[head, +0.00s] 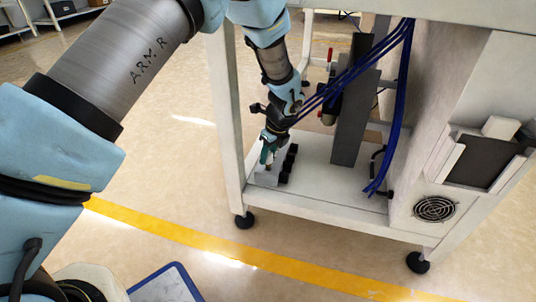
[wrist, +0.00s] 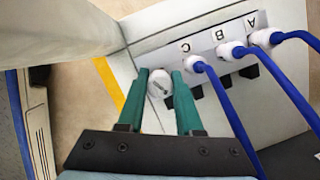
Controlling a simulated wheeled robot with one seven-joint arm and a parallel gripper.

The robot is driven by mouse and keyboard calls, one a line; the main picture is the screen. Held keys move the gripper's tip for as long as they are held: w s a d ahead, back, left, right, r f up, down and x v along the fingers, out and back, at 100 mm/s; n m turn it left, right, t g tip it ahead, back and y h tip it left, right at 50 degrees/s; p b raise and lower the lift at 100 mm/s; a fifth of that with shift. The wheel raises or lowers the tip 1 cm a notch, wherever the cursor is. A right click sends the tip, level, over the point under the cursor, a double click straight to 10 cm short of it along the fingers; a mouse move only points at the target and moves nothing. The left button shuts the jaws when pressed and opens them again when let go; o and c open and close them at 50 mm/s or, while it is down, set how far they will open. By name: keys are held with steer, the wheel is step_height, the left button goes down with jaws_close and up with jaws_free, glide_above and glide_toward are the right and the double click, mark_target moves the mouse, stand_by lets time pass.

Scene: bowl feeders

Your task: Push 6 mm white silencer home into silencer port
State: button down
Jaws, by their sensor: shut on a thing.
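My gripper (wrist: 159,88) has green fingers shut on the white silencer (wrist: 159,82), a round white piece seen nearly end-on between the fingertips in the wrist view. The silencer is over or against the light grey block face, left of the fitting by label C. The silencer port is hidden behind the silencer and fingers, so I cannot tell how deep it sits. In the head view my gripper (head: 267,156) points down at the small pale block (head: 267,178) on the machine's lower shelf. The silencer is too small to make out there.
Blue tubes (wrist: 290,92) run from white fittings by labels A, B and C, close to the right finger. The machine's pale leg (wrist: 60,28) stands on the left. In the head view, blue tubes (head: 345,78) and a dark grey upright (head: 352,115) are right of my gripper.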

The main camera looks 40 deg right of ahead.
steer(key=shift+f, duration=1.1)
stand_by(0.3)
steer(key=c, duration=0.9)
jaws_free()
steer(key=shift+r, duration=0.15)
